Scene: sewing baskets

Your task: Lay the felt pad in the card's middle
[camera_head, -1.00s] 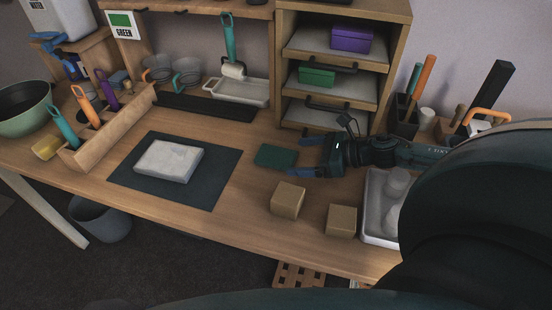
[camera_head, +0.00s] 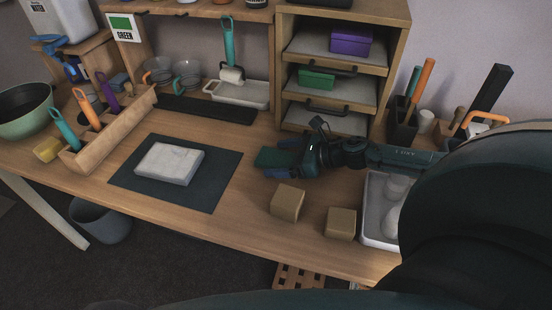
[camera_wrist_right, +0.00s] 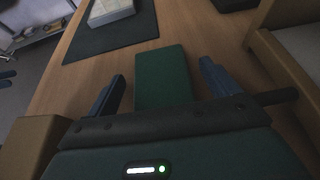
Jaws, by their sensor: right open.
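The felt pad (camera_head: 266,157), a flat dark green rectangle, lies on the table right of the dark mat. The pale grey-white slab (camera_head: 169,163), which seems to be the card, lies on the mat with nothing on top. My right gripper (camera_head: 277,158) is open around the pad's near end, low over the table. In the right wrist view the pad (camera_wrist_right: 163,76) lies between the spread fingers of the gripper (camera_wrist_right: 162,86), with gaps on both sides. The pad's near end is hidden by the gripper body. My left gripper is out of view.
The dark mat (camera_head: 218,181) lies left of my right gripper. Two tan blocks (camera_head: 288,201) (camera_head: 341,223) stand in front of it, and a white tray (camera_head: 373,238) is at the right. A shelf unit (camera_head: 394,62) stands behind. The table between pad and mat is clear.

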